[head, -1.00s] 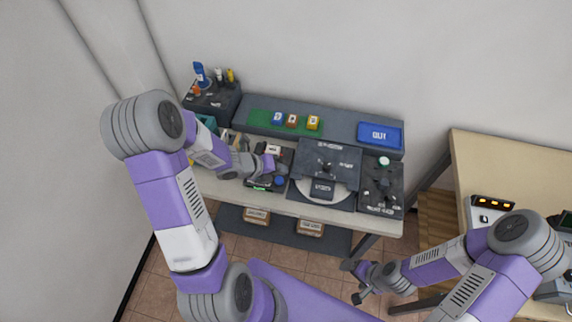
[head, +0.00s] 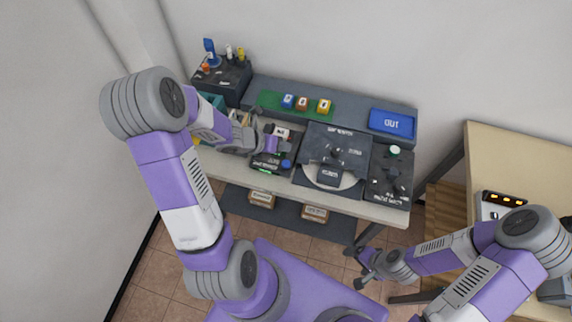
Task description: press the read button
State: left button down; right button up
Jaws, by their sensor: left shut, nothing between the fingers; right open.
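A dark reader-like device (head: 262,163) sits on the left part of the workbench, with small labels, a green light at its front and a blue round button (head: 286,163) at its right front. The labels are too small to read, so I cannot tell which control is the read button. My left gripper (head: 278,143) is shut and empty, hovering over the back of this device and hiding part of it. It looks apart from the blue button. My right gripper (head: 361,270) is open and empty, low in front of the workbench at the right.
A dark panel with a round plate (head: 348,181) is right of the device. Further right is a dark box with a green-white button (head: 394,150). A blue OUT tray (head: 392,122) and green mat (head: 270,100) with small blocks lie behind. A beige table (head: 500,150) stands right.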

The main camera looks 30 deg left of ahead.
pick_arm(q)
jog(key=b, duration=0.4)
send_over(283, 164)
notch_tip(283, 164, down, 5)
jog(key=shift+f, duration=0.2)
jog(key=shift+f+b, duration=0.5)
jog(key=shift+b, duration=0.15)
dwell(1.0)
jog(key=shift+f+b, duration=0.4)
jog(key=shift+b, duration=0.15)
jog(key=shift+f+b, duration=0.5)
jog(key=shift+b, duration=0.05)
dwell(0.5)
dwell(0.4)
jog(key=shift+r+p, duration=0.8)
jog(key=shift+r, duration=0.1)
jog(key=shift+r, duration=0.1)
